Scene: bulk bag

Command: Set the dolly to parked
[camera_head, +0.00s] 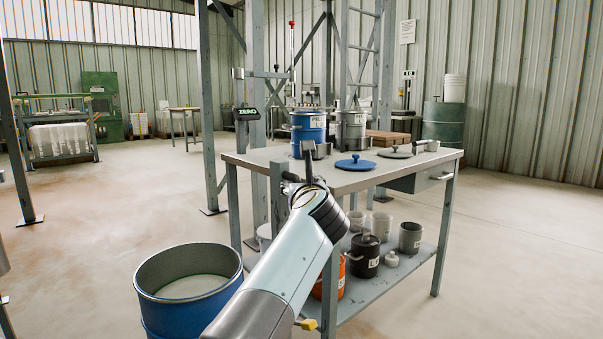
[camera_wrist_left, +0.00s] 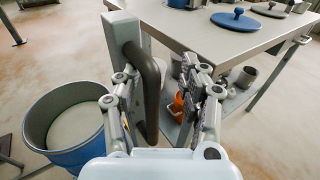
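My left gripper (camera_head: 303,182) is at the near left corner of the workbench, in front of an upright grey post (camera_head: 278,195). In the left wrist view, its two fingers (camera_wrist_left: 160,85) are spread apart. A dark curved handle (camera_wrist_left: 149,90) on the grey post (camera_wrist_left: 124,38) lies between them, nearer the left finger. I cannot tell if they touch. No dolly shows clearly; I cannot tell whether the post belongs to one. A yellow lever-like part (camera_head: 306,324) shows low beside my left arm, its base hidden. My right gripper is out of view.
A blue open drum (camera_head: 190,285) stands left of my arm. The workbench (camera_head: 260,157) carries a blue pail (camera_head: 308,130), a grey pail (camera_head: 351,130) and a blue lid (camera_head: 355,163). Its lower shelf (camera_head: 385,280) holds several pots. Floor right of it is clear.

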